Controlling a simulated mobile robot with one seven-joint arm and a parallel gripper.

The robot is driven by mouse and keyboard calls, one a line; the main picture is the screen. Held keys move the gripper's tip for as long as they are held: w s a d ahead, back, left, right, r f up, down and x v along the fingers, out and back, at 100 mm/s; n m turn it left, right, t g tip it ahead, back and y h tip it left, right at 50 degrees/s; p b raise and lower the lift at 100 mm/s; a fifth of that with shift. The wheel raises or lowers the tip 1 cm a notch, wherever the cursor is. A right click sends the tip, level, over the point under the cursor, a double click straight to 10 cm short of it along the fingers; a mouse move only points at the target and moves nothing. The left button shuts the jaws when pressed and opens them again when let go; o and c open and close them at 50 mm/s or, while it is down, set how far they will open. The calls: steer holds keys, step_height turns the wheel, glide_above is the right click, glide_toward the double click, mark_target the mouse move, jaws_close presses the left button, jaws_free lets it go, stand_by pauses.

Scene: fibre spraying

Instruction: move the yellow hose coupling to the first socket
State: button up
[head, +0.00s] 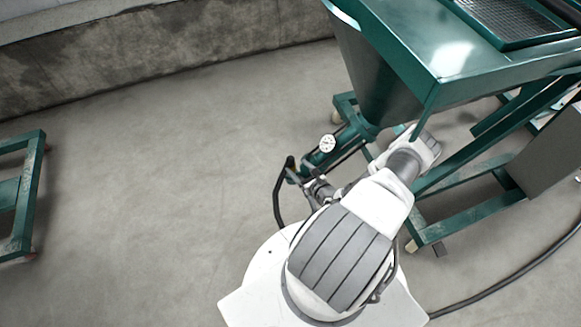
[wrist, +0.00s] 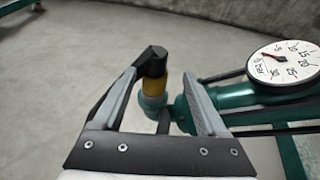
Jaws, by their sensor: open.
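The yellow hose coupling (wrist: 155,87) shows in the wrist view as a short yellow band under a black elbow (wrist: 152,60). It stands upright on a teal fitting (wrist: 151,103) of the green machine. My gripper (wrist: 158,76) is open, and the coupling appears between its two grey fingers, with gaps on both sides. I cannot tell how deep it lies between the fingertips. I cannot tell which socket is the first.
A round pressure gauge (wrist: 285,62) sits close to the right finger; it also shows in the head view (head: 327,143). A black hose (head: 277,200) hangs beside the fittings. The floor to the left is clear up to a green frame (head: 30,195).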

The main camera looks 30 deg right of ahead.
mark_target(293, 164)
steer(key=x, duration=0.1)
steer(key=b+x, duration=0.1)
steer(key=x, duration=0.1)
steer(key=b+x, duration=0.1)
steer(key=x, duration=0.1)
steer(key=shift+w+a, duration=0.15)
steer(key=shift+a, duration=0.25)
jaws_close()
